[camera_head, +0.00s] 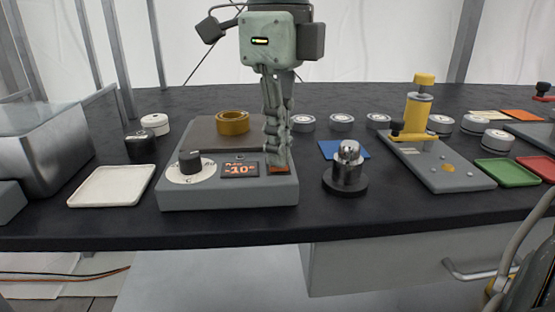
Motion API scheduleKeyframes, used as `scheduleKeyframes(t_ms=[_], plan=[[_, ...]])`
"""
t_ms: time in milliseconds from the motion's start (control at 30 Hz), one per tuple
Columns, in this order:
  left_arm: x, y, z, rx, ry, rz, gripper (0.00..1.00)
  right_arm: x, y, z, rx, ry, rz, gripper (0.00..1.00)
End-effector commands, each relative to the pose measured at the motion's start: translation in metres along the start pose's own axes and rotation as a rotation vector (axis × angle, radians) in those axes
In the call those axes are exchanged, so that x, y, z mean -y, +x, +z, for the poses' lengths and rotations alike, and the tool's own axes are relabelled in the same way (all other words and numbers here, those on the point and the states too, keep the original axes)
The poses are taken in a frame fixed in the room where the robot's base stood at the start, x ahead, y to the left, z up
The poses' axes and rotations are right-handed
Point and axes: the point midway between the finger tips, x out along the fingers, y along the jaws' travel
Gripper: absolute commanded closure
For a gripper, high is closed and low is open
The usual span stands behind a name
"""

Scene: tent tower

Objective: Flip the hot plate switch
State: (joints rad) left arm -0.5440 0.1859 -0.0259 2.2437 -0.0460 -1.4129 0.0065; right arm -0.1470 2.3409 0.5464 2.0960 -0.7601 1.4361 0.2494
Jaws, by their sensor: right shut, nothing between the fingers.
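The hot plate (228,195) is a grey box on the black table, left of centre in the head view. It has a brown top plate (205,133), a dark knob (190,162) on a white dial and a small display (240,170) with orange characters. My left gripper is out of view.
A brass ring (232,122) sits on the hot plate's top. A grey press with a yellow column (417,113) is farther right. Several small round tins stand behind.

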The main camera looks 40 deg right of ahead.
Motion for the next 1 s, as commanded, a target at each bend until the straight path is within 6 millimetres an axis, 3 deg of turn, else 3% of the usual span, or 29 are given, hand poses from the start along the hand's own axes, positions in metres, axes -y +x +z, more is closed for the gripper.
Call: scheduleKeyframes(t_ms=[367,1000], plan=[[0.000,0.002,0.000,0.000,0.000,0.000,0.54,0.000,0.002,0.000,0.000,0.000,0.000,1.00],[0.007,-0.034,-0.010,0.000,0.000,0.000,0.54,0.000,-0.047,0.000,0.000,0.001,-0.001,1.00]])
